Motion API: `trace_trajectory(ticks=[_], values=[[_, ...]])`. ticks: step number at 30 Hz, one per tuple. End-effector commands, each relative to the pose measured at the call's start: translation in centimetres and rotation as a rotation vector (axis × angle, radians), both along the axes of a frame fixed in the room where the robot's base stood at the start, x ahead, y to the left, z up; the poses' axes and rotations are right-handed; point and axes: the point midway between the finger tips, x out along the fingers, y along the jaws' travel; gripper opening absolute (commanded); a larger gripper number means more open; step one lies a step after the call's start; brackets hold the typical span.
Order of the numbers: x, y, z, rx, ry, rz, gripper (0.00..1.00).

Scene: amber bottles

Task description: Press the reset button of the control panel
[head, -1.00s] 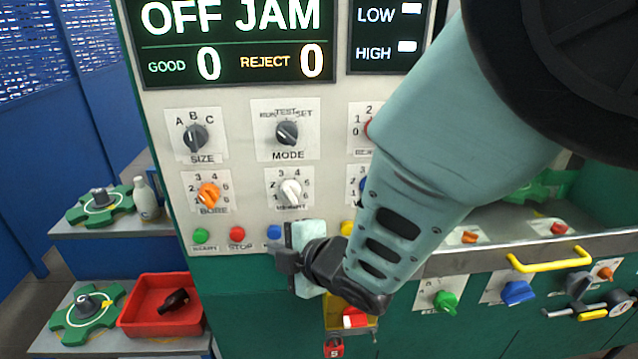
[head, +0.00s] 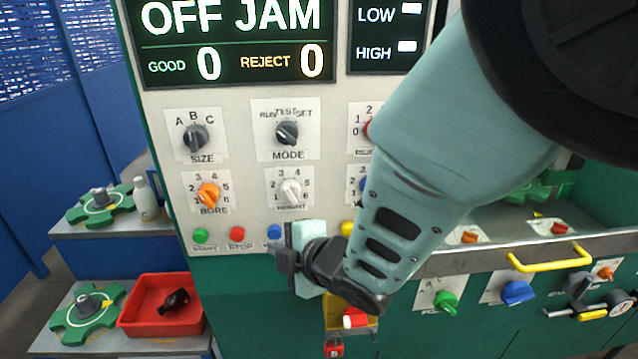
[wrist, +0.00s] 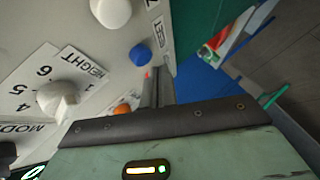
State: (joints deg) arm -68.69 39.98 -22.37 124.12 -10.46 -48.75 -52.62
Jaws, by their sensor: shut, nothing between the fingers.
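The control panel (head: 240,160) is a pale upright face with labelled knobs and a row of buttons. The blue reset button (head: 274,231) sits right of the red stop button (head: 237,233); its label is partly covered. In the wrist view the blue button (wrist: 140,54) shows beside a partly visible label, just beyond the fingertips. My gripper (head: 279,251) is shut and empty, its tips just below the blue button in the head view. In the wrist view the closed fingers (wrist: 149,78) point toward the panel. Whether they touch it I cannot tell.
A green start button (head: 201,235) is at the row's left end. A yellow button (head: 347,228) is right of my gripper. The white height knob (head: 290,191) is above. A yellow handle (head: 550,258) and a red tray (head: 160,318) stand farther off.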

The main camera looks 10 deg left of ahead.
Motion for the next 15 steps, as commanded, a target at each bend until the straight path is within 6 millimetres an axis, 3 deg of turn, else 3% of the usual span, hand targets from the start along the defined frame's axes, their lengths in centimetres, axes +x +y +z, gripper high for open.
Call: trace_trajectory(ticks=[15], values=[[0.67,0.14,-0.09,0.0,0.001,-0.001,0.0]])
